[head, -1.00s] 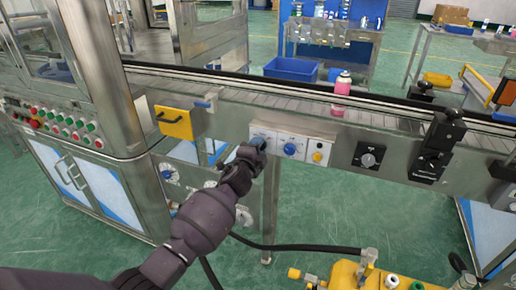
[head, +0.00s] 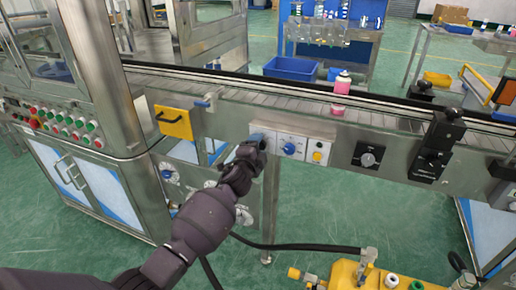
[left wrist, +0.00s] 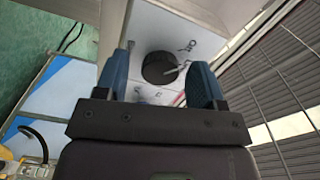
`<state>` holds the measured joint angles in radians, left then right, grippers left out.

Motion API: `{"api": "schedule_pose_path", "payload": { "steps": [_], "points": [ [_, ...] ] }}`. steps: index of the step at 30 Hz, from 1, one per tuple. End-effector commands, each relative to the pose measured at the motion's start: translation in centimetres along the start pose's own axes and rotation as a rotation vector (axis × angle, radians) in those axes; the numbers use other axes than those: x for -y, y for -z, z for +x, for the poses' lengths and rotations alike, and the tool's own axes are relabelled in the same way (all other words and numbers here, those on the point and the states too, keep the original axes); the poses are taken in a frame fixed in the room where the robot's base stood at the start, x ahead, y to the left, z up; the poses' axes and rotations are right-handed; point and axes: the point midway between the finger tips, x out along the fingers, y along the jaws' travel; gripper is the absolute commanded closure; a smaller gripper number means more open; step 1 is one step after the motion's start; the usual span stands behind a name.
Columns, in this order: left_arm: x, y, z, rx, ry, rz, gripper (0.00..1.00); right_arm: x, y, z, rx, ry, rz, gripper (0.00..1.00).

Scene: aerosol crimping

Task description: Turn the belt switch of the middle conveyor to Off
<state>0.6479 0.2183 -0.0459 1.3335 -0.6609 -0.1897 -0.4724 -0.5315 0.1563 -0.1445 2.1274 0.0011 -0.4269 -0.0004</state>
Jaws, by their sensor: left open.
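In the left wrist view a dark round knob (left wrist: 160,68) sits on a white plate (left wrist: 172,32) with small markings around it. My left gripper (left wrist: 161,66) is open, with one blue finger on each side of the knob. A gap shows beside the knob, and I cannot tell whether either finger touches it. In the head view my left gripper (head: 258,140) is at the left end of the control panel on the conveyor's front (head: 222,122), and it hides that knob. My right gripper is not in view.
A pink bottle (head: 341,92) stands on the belt. A yellow machine (head: 345,274) stands below.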

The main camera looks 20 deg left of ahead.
Motion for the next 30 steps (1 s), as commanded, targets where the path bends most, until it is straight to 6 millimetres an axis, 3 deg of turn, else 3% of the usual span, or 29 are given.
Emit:
{"api": "schedule_pose_path", "payload": {
  "steps": [8,15,21,30],
  "points": [
    [0.2,0.0,-1.3,0.000,0.002,0.001,0.37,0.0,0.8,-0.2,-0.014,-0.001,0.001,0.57],
    [0.4,0.1,-4.9,-0.001,0.004,0.000,0.37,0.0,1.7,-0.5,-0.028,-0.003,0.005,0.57],
    [0.2,0.1,-8.0,0.000,0.002,-0.001,0.37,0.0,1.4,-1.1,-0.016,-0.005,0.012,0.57],
    [0.1,0.0,-10.6,0.000,0.001,0.000,0.37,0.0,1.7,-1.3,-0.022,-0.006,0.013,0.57]
  ]
}}
